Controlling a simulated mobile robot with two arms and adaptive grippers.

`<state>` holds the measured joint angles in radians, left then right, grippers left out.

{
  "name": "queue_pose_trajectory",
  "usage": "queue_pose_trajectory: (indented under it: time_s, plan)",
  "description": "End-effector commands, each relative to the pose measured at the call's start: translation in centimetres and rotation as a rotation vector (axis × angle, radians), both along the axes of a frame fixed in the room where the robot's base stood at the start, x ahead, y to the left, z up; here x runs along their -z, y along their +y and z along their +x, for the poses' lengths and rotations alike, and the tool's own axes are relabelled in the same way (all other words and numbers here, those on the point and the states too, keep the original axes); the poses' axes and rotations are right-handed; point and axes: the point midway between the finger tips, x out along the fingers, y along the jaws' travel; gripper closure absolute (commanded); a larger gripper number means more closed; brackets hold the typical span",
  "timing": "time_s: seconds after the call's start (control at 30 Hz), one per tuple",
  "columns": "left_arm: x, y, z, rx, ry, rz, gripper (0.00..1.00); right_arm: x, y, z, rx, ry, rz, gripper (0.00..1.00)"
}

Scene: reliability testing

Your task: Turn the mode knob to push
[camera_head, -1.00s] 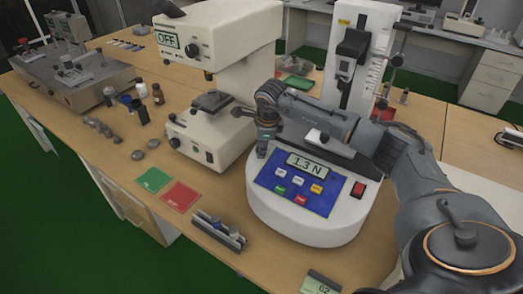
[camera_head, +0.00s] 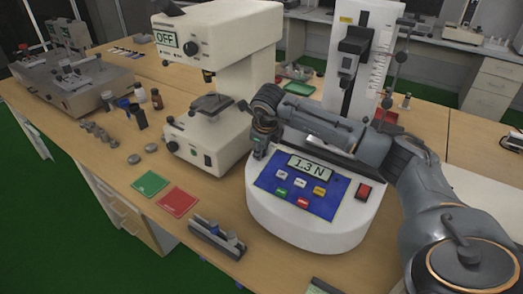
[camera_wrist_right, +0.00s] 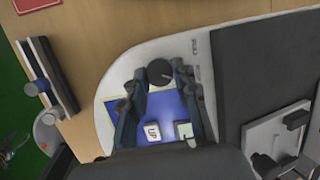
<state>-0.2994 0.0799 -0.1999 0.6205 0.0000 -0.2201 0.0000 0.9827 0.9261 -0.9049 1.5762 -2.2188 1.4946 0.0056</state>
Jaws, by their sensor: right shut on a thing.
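The force tester (camera_head: 305,230) has a white rounded base and a blue panel (camera_head: 300,190) with a display reading 1.3 N. The mode knob (camera_wrist_right: 159,72) is a dark round knob beside the blue panel in the right wrist view. Its setting is hard to make out, and the small lettering near it is unreadable. My right gripper (camera_head: 258,152) reaches down at the left edge of the panel and hides the knob in the head view. In the wrist view its two fingers (camera_wrist_right: 160,75) stand on either side of the knob, shut on it. My left gripper is out of view.
A cream instrument (camera_head: 215,130) reading OFF stands left of my right gripper. Green (camera_head: 149,184) and red (camera_head: 178,202) mats and a small rack (camera_head: 217,237) lie on the wooden bench in front. The tester's column (camera_head: 355,60) rises behind my right arm.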

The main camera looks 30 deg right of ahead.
Motion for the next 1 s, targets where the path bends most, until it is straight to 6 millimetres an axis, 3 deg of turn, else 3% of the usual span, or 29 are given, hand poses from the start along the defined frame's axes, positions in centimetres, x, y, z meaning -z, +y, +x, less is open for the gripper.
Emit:
queue_pose_trajectory:
  time_s: [0.33, 0.37, 0.43, 0.47, 0.8, 1.0]
  plan:
    - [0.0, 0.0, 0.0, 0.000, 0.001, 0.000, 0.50, 0.1, 0.0, 0.0, 0.003, 0.001, 0.000, 1.00]
    - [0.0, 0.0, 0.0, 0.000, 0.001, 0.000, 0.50, 0.1, 0.0, 0.0, 0.003, 0.001, 0.000, 0.65]
    - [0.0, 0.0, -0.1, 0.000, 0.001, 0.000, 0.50, 0.1, 0.0, 0.0, 0.003, 0.000, 0.001, 0.50]
    - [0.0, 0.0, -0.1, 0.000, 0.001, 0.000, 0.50, 0.1, 0.0, 0.0, 0.002, 0.001, 0.000, 0.48]
    - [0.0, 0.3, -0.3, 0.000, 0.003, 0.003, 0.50, -0.3, 0.0, -0.1, 0.001, -0.001, 0.001, 0.48]
    - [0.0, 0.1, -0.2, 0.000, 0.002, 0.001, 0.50, -3.0, 0.4, -1.0, 0.001, -0.004, -0.001, 0.48]
